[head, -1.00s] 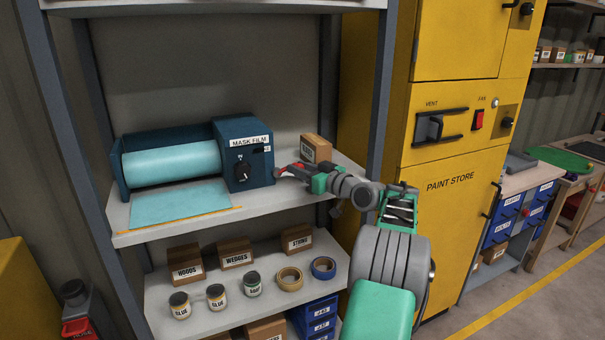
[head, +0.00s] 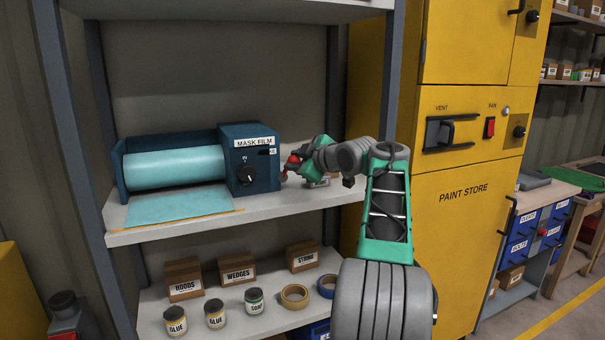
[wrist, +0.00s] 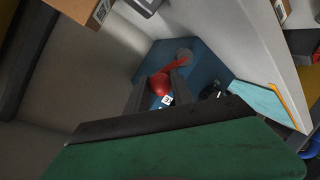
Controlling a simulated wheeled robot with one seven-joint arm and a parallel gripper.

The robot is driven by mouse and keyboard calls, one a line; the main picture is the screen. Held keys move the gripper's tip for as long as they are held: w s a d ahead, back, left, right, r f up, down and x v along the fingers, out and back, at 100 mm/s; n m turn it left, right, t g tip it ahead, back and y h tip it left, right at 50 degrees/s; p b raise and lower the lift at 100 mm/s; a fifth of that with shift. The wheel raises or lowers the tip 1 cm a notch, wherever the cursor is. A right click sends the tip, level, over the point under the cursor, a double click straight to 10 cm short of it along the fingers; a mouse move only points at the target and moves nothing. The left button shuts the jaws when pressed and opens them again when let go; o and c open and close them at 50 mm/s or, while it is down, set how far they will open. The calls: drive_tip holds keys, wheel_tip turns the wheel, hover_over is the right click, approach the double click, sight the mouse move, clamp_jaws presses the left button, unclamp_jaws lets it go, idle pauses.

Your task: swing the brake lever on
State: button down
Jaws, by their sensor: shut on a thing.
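The blue mask film dispenser (head: 262,180) stands on the upper shelf with a pale blue film roll. The brake lever (wrist: 175,66) is red with a round knob (wrist: 158,85), and turns on a grey round pivot (wrist: 184,56) on the dispenser's right side. My gripper (head: 290,164) is at that side and shut on the knob; the wrist view shows its two dark fingers (wrist: 160,90) on either side of the knob. A bit of red lever also shows in the head view (head: 285,174). My gripper hides much of the lever there.
A black knob (head: 246,177) is on the dispenser's front face. A small carton (wrist: 80,10) is behind my gripper on the same shelf. Shelf posts (head: 387,70) and the yellow paint store cabinet (head: 465,230) bound the right side.

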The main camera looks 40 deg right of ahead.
drive_tip(key=shift+w+a+f+n+g+h+b, duration=0.15)
drive_tip(key=shift+a+n+g+h+b, duration=0.1)
drive_tip(key=shift+a+n+b, duration=0.3)
drive_tip(key=shift+w+a+f+n+g+h+b, duration=0.15)
drive_tip(key=shift+a+n+h+b, duration=0.15)
drive_tip(key=shift+n+b, duration=0.25)
drive_tip(key=shift+r, duration=0.1)
drive_tip(key=c, duration=1.1)
unclamp_jaws()
drive_tip(key=shift+r, duration=0.1)
drive_tip(key=shift+c, duration=0.2)
drive_tip(key=shift+s+r, duration=0.1)
drive_tip(key=shift+r, duration=0.05)
drive_tip(key=v, duration=0.7)
drive_tip(key=shift+s, duration=0.4)
